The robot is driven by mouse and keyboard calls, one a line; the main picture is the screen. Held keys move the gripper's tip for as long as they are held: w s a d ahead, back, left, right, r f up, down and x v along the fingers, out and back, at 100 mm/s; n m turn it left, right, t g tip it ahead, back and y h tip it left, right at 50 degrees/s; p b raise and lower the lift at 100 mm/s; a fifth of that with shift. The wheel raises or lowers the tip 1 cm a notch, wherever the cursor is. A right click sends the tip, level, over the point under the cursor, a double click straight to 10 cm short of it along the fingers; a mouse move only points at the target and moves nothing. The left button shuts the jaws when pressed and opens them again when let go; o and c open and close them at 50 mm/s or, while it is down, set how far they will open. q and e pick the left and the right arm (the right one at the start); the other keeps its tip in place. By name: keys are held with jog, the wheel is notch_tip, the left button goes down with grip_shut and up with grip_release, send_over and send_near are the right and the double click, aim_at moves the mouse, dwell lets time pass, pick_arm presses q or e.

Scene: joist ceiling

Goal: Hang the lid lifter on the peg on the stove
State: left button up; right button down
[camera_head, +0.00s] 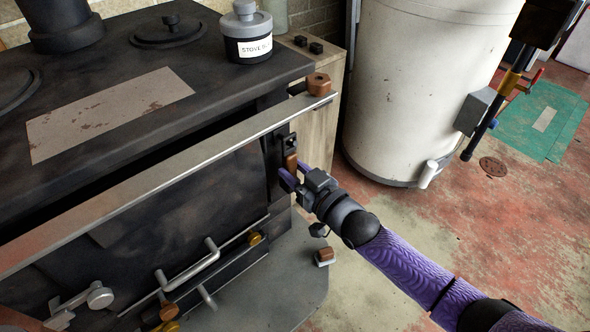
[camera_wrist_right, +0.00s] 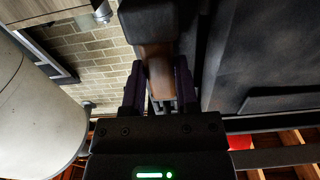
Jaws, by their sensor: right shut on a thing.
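My right gripper (camera_head: 295,176) is at the front right corner of the black stove (camera_head: 110,125), below the end of its front rail. It is shut on the lid lifter (camera_head: 291,162), whose brown part shows between the purple fingers. In the right wrist view the brown part (camera_wrist_right: 157,72) sits between the fingers (camera_wrist_right: 160,90), with a dark block beyond it. In the head view a dark piece with a pale spot stands just above the fingers, close to the stove. I cannot tell the peg apart there, nor whether the lifter touches it. My left gripper is not in view.
A labelled jar (camera_head: 248,35) stands on the stove top. A white tank (camera_head: 420,90) stands behind to the right. A small brown-topped piece (camera_head: 325,256) lies on the grey floor plate.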

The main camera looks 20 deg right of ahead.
jog(key=shift+c, duration=1.4)
grip_release()
jog(key=shift+s+d+r+p, duration=0.1)
jog(key=shift+s+p, duration=0.2)
jog(key=shift+s, duration=0.05)
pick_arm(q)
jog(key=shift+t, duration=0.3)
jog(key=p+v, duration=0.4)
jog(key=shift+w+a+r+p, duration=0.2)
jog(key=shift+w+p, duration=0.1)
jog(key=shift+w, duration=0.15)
pick_arm(e)
jog(key=v, duration=0.9)
jog(key=shift+s, duration=0.1)
